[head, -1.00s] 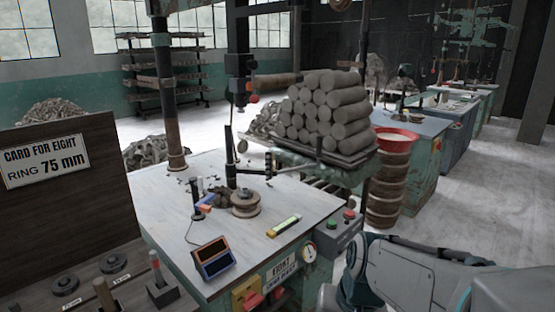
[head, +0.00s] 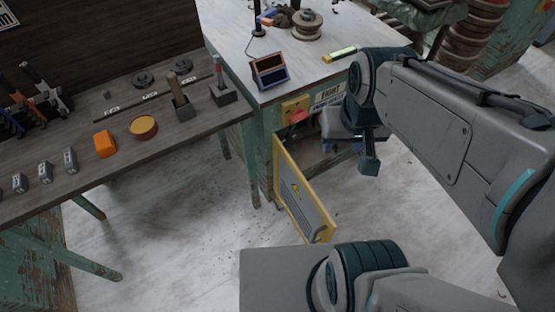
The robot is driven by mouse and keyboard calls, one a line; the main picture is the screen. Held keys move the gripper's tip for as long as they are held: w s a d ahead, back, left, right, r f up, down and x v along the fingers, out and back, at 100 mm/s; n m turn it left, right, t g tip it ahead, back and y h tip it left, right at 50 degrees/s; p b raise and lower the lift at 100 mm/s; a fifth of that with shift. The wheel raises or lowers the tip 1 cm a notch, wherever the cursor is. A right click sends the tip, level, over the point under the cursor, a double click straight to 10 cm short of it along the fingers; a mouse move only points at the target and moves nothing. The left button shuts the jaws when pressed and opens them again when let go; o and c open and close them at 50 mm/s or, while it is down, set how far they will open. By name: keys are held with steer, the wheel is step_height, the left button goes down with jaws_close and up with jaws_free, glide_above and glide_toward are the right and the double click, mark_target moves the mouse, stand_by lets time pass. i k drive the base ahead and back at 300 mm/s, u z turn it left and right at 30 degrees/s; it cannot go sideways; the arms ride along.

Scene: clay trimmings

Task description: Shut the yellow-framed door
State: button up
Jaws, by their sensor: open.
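The yellow-framed door (head: 302,199) hangs open from the green cabinet under the pale worktable (head: 237,52). It has a grey louvred panel with a warning triangle and stands swung outward over the floor. The cabinet opening (head: 335,150) behind it shows partly as a dark gap. My gripper (head: 358,158) is open, to the right of the door and in front of the opening. It looks apart from the door, with one finger plain and the other mostly hidden. My arm hides the cabinet's right side.
A red knob on a yellow plate (head: 296,105) sits above the door. A dark wooden bench (head: 75,120) at left carries several tools, an orange block (head: 104,144) and a round tin (head: 143,127). Its front edge ends near the cabinet. The floor (head: 190,220) before the door is clear.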

mark_target(314, 224)
steer(key=u, duration=0.6)
steer(key=k, duration=1.05)
steer(key=z, duration=0.35)
steer(key=i, duration=0.55)
steer(key=z, duration=0.45)
